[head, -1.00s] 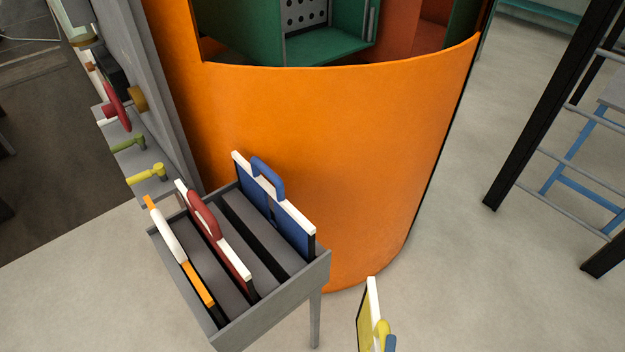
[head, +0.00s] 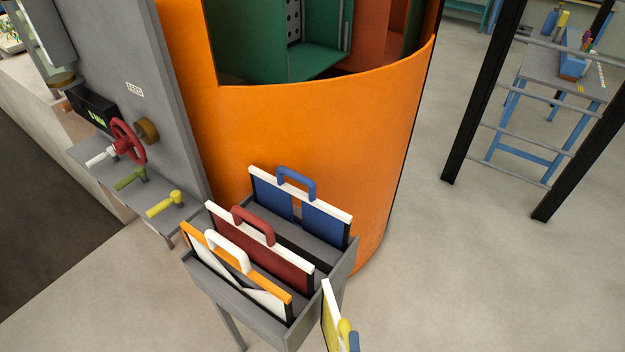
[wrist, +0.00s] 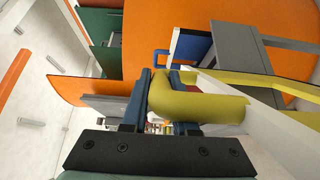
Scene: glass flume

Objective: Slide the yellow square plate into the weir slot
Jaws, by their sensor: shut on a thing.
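The yellow square plate (head: 329,322), with a white edge, shows in part at the bottom of the head view, just right of the rack. Its yellow handle (wrist: 205,107) is large in the wrist view, with the plate's white edge beside it. My gripper (wrist: 160,95) is shut on this handle; its blue fingers lie at the handle's end. In the head view only a bit of blue finger shows beside the handle. I cannot make out the weir slot in any view.
A grey rack (head: 222,288) holds a blue plate (head: 325,222), a red plate (head: 275,262) and an orange-and-white plate (head: 262,288). Behind it stands a curved orange wall (head: 300,130). A grey panel with a red handwheel (head: 128,140) is at left. Open floor lies right.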

